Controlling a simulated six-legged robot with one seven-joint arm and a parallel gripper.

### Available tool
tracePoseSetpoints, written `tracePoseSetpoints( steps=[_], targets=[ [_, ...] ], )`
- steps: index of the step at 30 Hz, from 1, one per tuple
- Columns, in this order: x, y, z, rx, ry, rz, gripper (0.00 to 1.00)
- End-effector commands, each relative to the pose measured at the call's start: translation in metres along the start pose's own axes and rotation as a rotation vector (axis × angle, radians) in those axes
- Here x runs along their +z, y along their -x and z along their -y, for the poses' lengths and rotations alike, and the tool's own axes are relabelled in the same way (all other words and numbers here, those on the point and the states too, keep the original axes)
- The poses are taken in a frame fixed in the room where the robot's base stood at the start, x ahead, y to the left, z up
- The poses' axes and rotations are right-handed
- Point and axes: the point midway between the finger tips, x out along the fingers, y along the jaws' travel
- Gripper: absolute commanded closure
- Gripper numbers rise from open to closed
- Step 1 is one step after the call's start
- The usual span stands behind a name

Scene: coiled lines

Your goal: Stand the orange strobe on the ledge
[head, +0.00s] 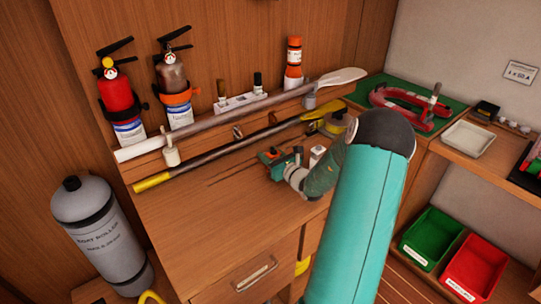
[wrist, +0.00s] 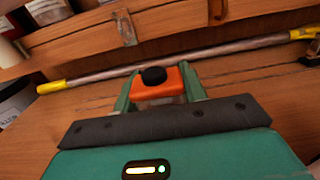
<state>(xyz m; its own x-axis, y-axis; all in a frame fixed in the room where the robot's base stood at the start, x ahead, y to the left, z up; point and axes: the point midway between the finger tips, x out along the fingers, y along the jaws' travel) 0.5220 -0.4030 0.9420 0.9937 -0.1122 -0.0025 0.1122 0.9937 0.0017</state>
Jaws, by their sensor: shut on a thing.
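The orange strobe (wrist: 163,90), an orange block with a black knob on top, sits between the two green fingers of my gripper (wrist: 158,94) in the wrist view. My gripper is shut on it. In the head view my gripper (head: 277,158) is low over the desk top, in front of the ledge, and the strobe is mostly hidden there. The wooden ledge (head: 205,138) runs along the back of the desk; its front also shows in the wrist view (wrist: 80,40). I cannot tell whether the strobe touches the desk.
A paddle (head: 240,111) lies along the ledge, and a yellow-ended pole (head: 215,160) runs across its front. An orange-and-white canister (head: 294,62) and a white holder (head: 240,102) stand at the back. Two extinguishers (head: 118,97) hang left. The desk's left part is clear.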

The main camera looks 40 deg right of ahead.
Motion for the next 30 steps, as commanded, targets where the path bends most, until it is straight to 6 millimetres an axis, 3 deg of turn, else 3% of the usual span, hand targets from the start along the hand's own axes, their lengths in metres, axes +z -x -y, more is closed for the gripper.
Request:
tracePoseSetpoints(
  steps=[6,7,10,21,26,30],
  targets=[
    [-0.003,0.000,0.000,0.000,0.000,0.000,0.84],
    [-0.003,0.000,0.000,0.000,0.000,0.000,0.57],
    [-0.003,0.000,0.000,0.000,0.000,0.000,0.37],
    [0.001,0.001,0.000,0.000,0.000,0.000,0.37],
    [0.001,0.023,0.001,-0.002,0.000,-0.001,0.37],
    [0.001,0.053,0.000,-0.003,0.000,-0.001,0.37]
  ],
)
